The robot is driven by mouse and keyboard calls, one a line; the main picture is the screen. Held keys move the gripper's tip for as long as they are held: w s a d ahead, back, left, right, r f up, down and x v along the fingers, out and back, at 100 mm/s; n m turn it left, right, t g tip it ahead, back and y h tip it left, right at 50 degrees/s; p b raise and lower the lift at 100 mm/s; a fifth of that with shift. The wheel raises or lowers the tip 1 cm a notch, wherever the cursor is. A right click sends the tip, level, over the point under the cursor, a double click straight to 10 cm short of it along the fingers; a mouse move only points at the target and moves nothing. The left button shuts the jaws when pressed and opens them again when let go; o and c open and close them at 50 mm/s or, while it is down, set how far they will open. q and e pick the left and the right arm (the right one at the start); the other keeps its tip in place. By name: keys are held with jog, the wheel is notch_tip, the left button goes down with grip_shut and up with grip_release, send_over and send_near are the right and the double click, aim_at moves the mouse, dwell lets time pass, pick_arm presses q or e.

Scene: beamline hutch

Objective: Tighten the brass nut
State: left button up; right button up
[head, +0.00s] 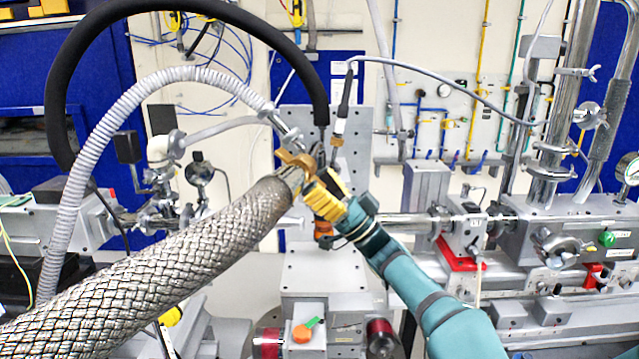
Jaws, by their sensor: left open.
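A small brass-coloured collar (337,140), which looks like the brass nut, sits below the dark end of a thin grey cable, in front of a grey upright plate (352,175). My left gripper (297,160), with bronze-coloured fingers at the end of the braided arm, is open just left of and below the collar. Its fingers are spread close to the metal end fitting (287,132) of a ribbed grey hose; I cannot tell whether they touch it. My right gripper (325,192), yellow on a teal arm, is right beside the left one. Its fingertips are partly hidden and their opening is unclear.
A thick black hose (190,8) arches overhead, and the ribbed grey hose (85,150) loops on the left. Pressure gauges (199,173) and beamline pipes flank the middle. A red clamp base (460,262) and grey housings stand at the right. Space around both grippers is tight.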

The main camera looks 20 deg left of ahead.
pick_arm(q)
grip_shut()
